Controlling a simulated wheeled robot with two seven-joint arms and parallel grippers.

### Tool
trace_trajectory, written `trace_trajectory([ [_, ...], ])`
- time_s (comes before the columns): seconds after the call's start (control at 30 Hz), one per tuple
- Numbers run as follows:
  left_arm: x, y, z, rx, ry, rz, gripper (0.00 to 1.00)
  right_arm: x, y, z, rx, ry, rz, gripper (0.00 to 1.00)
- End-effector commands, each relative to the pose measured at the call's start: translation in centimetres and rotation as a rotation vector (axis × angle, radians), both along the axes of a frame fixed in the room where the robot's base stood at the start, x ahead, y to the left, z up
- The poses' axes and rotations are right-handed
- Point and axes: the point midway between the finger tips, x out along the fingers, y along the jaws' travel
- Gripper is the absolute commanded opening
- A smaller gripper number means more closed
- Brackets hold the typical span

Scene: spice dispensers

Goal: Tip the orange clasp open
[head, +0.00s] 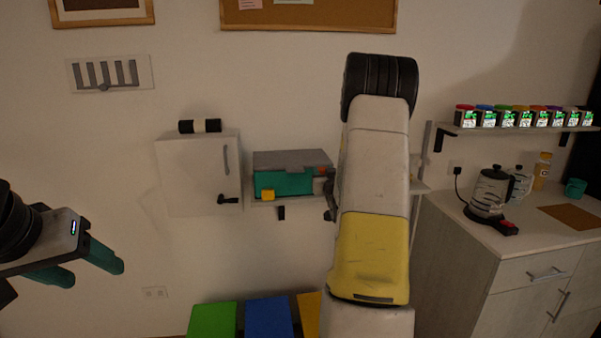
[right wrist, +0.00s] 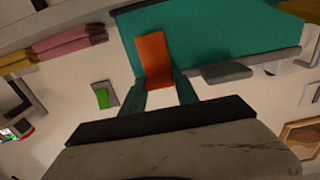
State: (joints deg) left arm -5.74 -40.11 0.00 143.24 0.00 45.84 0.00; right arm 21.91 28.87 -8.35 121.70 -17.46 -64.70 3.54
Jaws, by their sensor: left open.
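The orange clasp (head: 322,171) is on the right part of the teal box (head: 285,184) with a grey lid (head: 291,159), on a wall shelf. In the right wrist view the orange clasp (right wrist: 152,55) lies across the teal face. My right gripper (right wrist: 160,82) has its two teal fingers on either side of the clasp's near end; whether they press on it is unclear. In the head view my right arm hides most of this gripper. A yellow clasp (head: 267,195) is at the box's lower left. My left gripper (head: 95,272) is open and empty, far left of the box.
A white wall cabinet (head: 197,172) hangs left of the box, with a dark roll on top. Green (head: 212,320) and blue (head: 268,317) blocks stand below. At right are a counter with a kettle (head: 490,190) and a shelf of spice jars (head: 525,117).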

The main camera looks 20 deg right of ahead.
Motion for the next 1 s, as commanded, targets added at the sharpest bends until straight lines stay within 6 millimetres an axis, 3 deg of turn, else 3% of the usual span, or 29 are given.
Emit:
trace_trajectory([
  [0.03,0.00,0.00,0.00,0.000,0.000,0.000,0.58,-0.01,-0.01,0.01,0.000,0.000,0.000,0.09],
  [0.1,0.00,0.00,0.00,0.000,0.000,0.000,0.58,-0.01,-0.01,0.01,0.000,0.000,0.000,0.00],
  [1.0,0.00,0.00,0.00,0.000,0.000,0.000,0.58,-0.04,-0.02,0.03,0.000,0.000,-0.001,0.00],
])
